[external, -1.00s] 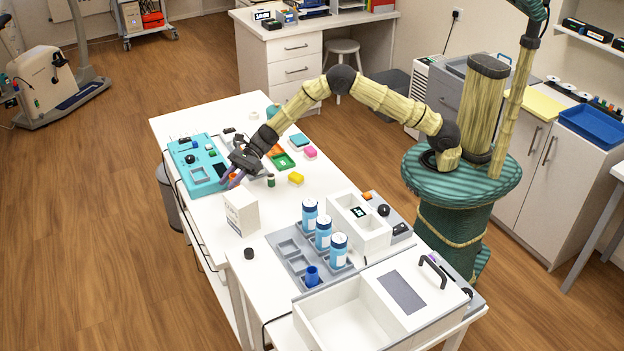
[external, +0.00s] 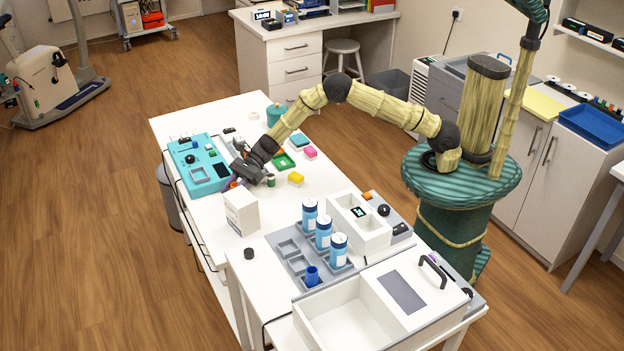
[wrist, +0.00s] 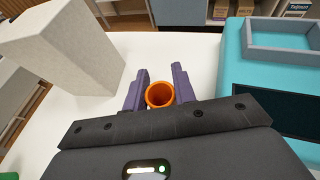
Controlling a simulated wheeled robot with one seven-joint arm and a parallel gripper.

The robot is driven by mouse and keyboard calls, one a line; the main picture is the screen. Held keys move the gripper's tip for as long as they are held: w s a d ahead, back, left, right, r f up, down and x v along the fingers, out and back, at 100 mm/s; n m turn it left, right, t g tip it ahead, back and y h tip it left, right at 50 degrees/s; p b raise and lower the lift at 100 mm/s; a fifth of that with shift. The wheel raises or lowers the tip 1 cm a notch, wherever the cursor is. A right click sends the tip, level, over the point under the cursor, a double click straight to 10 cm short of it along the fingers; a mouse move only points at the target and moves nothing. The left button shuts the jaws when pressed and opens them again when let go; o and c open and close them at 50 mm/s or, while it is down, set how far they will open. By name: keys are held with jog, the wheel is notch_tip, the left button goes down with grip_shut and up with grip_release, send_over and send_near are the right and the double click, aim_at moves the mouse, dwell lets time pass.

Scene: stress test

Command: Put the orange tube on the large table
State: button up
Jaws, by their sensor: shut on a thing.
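The orange tube (wrist: 160,95) stands between the two purple fingers of my gripper (wrist: 157,92) in the wrist view, its open mouth facing the camera. The fingers are shut on it from both sides. In the external view my gripper (external: 234,184) is low over the white large table (external: 206,223), between the teal device and the white box. Only a small bit of orange shows there. I cannot tell whether the tube's bottom touches the table.
A white box (external: 241,212) stands close by; the teal device (external: 198,165) is on the other side. A dark green-topped vial (external: 271,181), a yellow block (external: 296,178) and a green tray (external: 284,161) lie near. A grey rack with blue-labelled bottles (external: 323,234) stands toward the front.

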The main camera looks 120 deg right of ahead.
jog(key=shift+s+f, duration=0.1)
jog(key=shift+f, duration=0.25)
jog(key=shift+s+a+f, duration=0.1)
jog(key=shift+f, duration=0.2)
jog(key=o, duration=0.9)
jog(key=shift+s+f, duration=0.1)
jog(key=shift+f, duration=0.05)
jog(key=shift+o, duration=0.2)
jog(key=shift+r+p, duration=0.4)
jog(key=shift+r, duration=0.2)
jog(key=shift+d+v, duration=0.2)
jog(key=shift+v, duration=0.95)
notch_tip(320, 180, up, 8)
